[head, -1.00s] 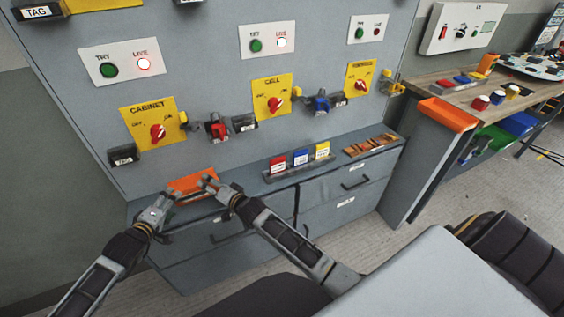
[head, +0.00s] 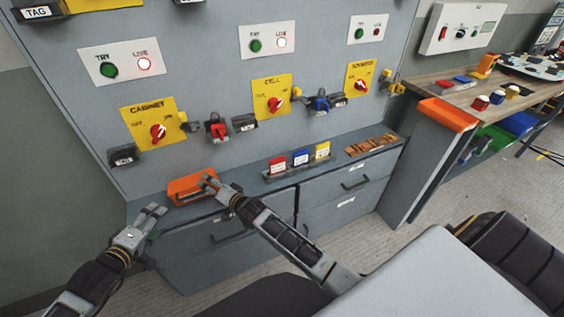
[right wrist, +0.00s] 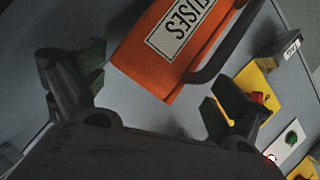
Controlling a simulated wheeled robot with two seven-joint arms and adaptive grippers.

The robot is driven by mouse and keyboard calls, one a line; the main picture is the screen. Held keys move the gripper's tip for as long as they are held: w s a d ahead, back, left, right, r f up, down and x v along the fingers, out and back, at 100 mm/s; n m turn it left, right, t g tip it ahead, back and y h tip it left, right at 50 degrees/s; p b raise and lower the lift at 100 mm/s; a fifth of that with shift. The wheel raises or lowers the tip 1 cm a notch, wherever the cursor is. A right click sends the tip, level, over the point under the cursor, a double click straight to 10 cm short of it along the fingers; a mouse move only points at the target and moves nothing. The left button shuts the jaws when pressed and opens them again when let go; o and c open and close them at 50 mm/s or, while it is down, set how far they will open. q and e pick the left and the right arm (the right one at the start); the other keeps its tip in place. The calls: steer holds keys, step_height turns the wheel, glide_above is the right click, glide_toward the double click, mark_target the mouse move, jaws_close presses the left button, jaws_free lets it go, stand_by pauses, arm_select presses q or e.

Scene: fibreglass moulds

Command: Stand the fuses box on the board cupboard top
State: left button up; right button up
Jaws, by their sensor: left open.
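The orange fuses box (head: 186,189) is on the left part of the grey cupboard top (head: 246,188), close to the board. In the right wrist view the box (right wrist: 150,65) shows its FUSES label and a dark handle. My right gripper (head: 207,182) is at the right end of the box. In the right wrist view its fingers (right wrist: 152,100) are spread, with a corner of the box between and beyond them. Whether a finger touches the box cannot be told.
A grey rack (head: 297,168) of red, blue and yellow cards stands right of the box. A tray of copper-coloured pieces (head: 372,145) lies further right. Padlocks and black tags hang on the board above. Bare cupboard top lies between box and rack.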

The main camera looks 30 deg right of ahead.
steer(key=shift+s, duration=0.1)
stand_by(0.6)
steer(key=v, duration=1.1)
steer(key=shift+s+d, duration=0.15)
steer(key=shift+s, duration=0.2)
steer(key=shift+r, duration=0.1)
stand_by(0.8)
